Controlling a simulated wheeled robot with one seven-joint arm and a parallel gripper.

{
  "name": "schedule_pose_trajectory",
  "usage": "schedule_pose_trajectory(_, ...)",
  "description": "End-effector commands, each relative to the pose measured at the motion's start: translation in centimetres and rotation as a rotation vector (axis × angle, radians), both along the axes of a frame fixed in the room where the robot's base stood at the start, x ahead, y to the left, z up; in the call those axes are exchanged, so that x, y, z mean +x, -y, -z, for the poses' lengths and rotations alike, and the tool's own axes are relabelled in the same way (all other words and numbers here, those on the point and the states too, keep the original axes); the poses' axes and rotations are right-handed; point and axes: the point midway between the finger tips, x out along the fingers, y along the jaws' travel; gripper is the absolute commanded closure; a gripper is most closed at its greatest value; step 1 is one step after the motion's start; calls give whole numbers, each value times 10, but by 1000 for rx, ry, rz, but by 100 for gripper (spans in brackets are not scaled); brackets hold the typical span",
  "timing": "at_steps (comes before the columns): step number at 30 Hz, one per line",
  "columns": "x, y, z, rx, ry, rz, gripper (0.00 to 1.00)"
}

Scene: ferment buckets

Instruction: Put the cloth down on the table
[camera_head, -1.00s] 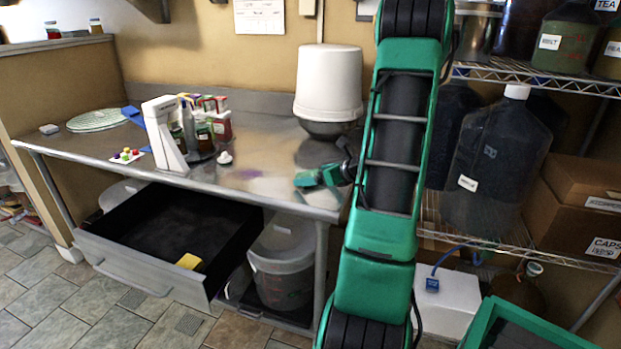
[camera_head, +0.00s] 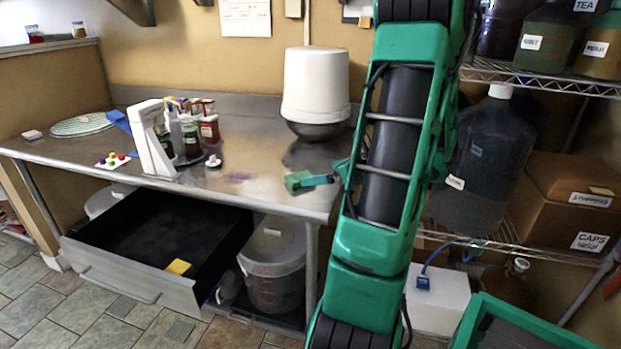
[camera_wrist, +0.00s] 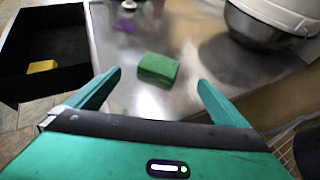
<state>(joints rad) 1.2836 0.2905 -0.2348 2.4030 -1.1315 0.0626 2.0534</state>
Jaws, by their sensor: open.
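The green cloth (camera_wrist: 158,68), a small folded block, lies on the steel table (camera_wrist: 115,60) in the wrist view. It also shows near the table's front right part in the head view (camera_head: 296,181). My gripper (camera_wrist: 160,78) is open, with one finger on each side of the near space and the cloth lying just beyond the fingertips, apart from them. In the head view my gripper (camera_head: 328,179) is partly hidden behind my arm, right of the cloth.
A white bucket on a steel bowl (camera_head: 315,85) stands behind the cloth. A bottle caddy (camera_head: 188,130) and white stand (camera_head: 152,140) are to the left. An open black drawer (camera_head: 150,235) with a yellow block (camera_head: 179,267) juts out below. A shelf with jugs (camera_head: 485,150) is right.

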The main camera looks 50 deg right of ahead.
Motion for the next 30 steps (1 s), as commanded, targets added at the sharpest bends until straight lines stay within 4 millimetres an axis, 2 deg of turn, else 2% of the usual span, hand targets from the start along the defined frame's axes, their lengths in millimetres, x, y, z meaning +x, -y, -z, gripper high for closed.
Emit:
schedule_pose_trajectory(3, -10, 0, -5, 0, -1, 2, 0)
schedule_pose_trajectory(7, -12, -8, -7, -25, -17, -29, 0)
schedule_pose_trajectory(11, -3, -38, 0, -153, -106, -183, 0)
schedule_pose_trajectory(15, -1, -90, 13, -395, -258, -486, 0)
schedule_pose_trajectory(20, -18, -142, 23, -671, -403, -871, 0)
schedule_pose_trajectory(24, -43, -178, 24, -881, -488, -1208, 0)
schedule_pose_trajectory(30, -89, -216, 15, -1123, -539, -1680, 0)
